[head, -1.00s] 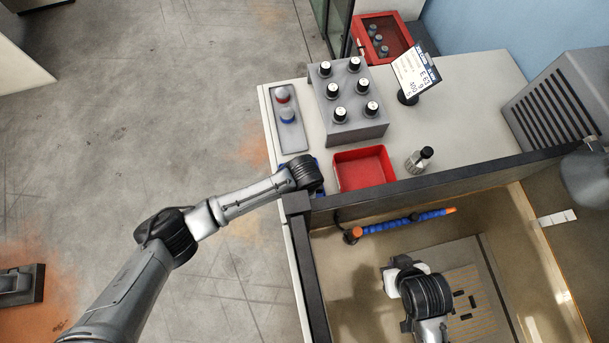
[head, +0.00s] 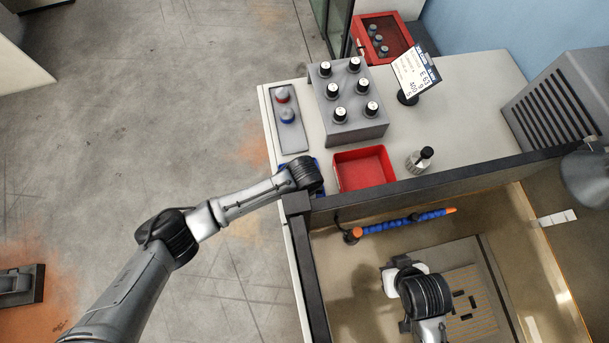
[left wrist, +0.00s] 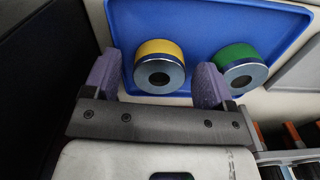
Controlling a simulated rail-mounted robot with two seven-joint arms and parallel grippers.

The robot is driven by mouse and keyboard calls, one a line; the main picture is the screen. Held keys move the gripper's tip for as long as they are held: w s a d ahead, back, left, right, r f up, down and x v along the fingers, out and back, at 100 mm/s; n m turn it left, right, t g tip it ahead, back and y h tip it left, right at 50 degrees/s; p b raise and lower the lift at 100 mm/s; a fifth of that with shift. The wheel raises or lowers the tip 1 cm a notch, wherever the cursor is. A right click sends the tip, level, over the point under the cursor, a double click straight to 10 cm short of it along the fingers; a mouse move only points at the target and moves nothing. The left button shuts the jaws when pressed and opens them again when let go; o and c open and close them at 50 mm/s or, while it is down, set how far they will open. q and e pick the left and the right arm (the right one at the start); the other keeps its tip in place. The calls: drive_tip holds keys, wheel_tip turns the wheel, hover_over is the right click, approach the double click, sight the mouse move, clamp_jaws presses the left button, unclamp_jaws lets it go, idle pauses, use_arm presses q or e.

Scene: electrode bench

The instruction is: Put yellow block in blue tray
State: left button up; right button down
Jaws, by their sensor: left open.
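The yellow block (left wrist: 160,48), a yellow ring with a metal, dark-centred end, shows in the left wrist view over the floor of the blue tray (left wrist: 195,14). A green block (left wrist: 237,55) of the same form is to its right. My left gripper (left wrist: 155,82) is open, its two purple fingers on either side of the yellow block; I cannot tell whether they touch it. In the head view the left wrist hides most of the blue tray (head: 320,187) and both blocks. My right gripper (head: 402,272) is inside the machine bay, with its fingertips hidden.
A red tray (head: 364,169) stands right of the left wrist. A metal bottle (head: 419,160) stands to the right. The dark bay wall (head: 430,182) runs in front.

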use_arm(q)
wheel_tip(320, 180, up, 12)
drive_tip(key=shift+r, duration=0.2)
idle(0.4)
idle(0.5)
